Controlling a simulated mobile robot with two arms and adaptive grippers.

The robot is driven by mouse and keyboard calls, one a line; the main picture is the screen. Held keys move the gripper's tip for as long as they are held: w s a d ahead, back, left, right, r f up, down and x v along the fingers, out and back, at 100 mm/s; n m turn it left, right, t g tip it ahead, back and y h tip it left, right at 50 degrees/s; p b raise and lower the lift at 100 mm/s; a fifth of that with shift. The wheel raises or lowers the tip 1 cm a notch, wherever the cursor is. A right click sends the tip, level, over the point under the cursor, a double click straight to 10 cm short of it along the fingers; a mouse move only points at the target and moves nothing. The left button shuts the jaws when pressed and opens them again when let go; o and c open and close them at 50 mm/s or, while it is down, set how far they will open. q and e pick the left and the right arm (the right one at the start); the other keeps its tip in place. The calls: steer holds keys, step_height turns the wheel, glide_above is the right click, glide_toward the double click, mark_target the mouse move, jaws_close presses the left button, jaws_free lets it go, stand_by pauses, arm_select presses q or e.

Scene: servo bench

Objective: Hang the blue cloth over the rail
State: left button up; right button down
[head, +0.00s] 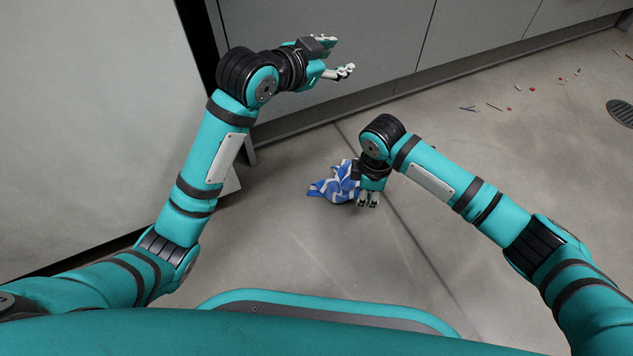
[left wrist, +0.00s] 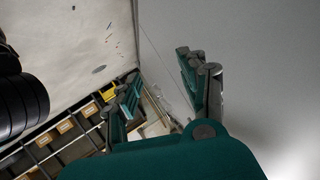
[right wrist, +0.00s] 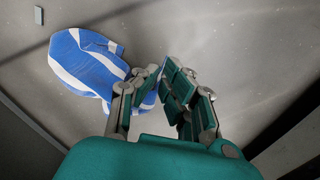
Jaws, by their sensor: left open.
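The blue cloth (head: 338,184) with white stripes is crumpled, low beside my right gripper in the head view. In the right wrist view the cloth (right wrist: 88,62) spreads to the left of the fingers and runs behind the left finger. My right gripper (head: 368,200) points downward in the head view, its fingertips (right wrist: 161,70) a small gap apart. I cannot tell whether cloth is pinched between them. My left gripper (head: 341,56) is open and empty, raised in front of the grey cabinet fronts, well apart from the cloth. I cannot make out the rail in any view.
Grey cabinet fronts (head: 385,45) line the back. A pale panel (head: 90,120) stands at the left. Small scattered bits (head: 519,88) and a round drain (head: 621,112) are on the floor at right. The left wrist view shows a shelf with boxes (left wrist: 66,126).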

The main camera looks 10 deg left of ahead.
arm_select(q)
step_height(320, 180, down, 11)
steer(key=s+a+g+y, duration=0.2)
steer(key=s+g, duration=0.1)
steer(key=g, duration=0.1)
steer(key=m+g+y, duration=0.1)
steer(key=g+y, duration=0.1)
steer(key=g, duration=0.3)
glide_toward(320, 187)
steer(key=x, duration=0.4)
steer(key=shift+x, duration=1.3)
jaws_close()
steer(key=shift+r, duration=2.5)
